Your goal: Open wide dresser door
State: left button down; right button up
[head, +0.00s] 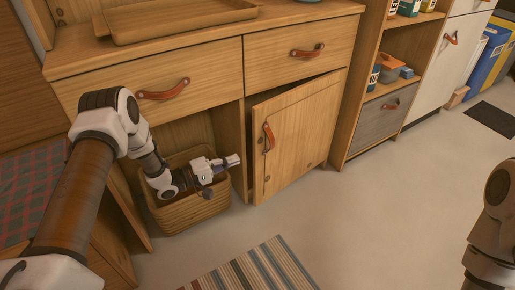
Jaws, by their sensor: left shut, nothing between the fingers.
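The wide dresser door (293,140) is a wooden panel below the right drawer. It stands slightly ajar, with a dark gap along its top and its left edge swung out from the dresser frame. A leather pull (268,137) hangs upright near its left edge. My left gripper (236,160) is shut and empty, to the left of the door and apart from the pull, in front of the open bay and over a basket. At the right edge only part of my right arm shows; its gripper is out of the picture.
Two drawers with leather pulls (163,90) sit above. A striped rug (252,268) lies in front. The floor (360,215) before the door is clear. A shelf unit (362,110) stands right.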

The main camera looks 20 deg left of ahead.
pick_arm(q)
jog(key=b+x, duration=0.4)
jog(key=x, duration=0.6)
jog(key=shift+b, duration=0.3)
pick_arm(e)
notch_tip(320, 180, down, 5)
jog(key=shift+r, duration=0.15)
pick_arm(q)
jog(key=shift+s, duration=0.15)
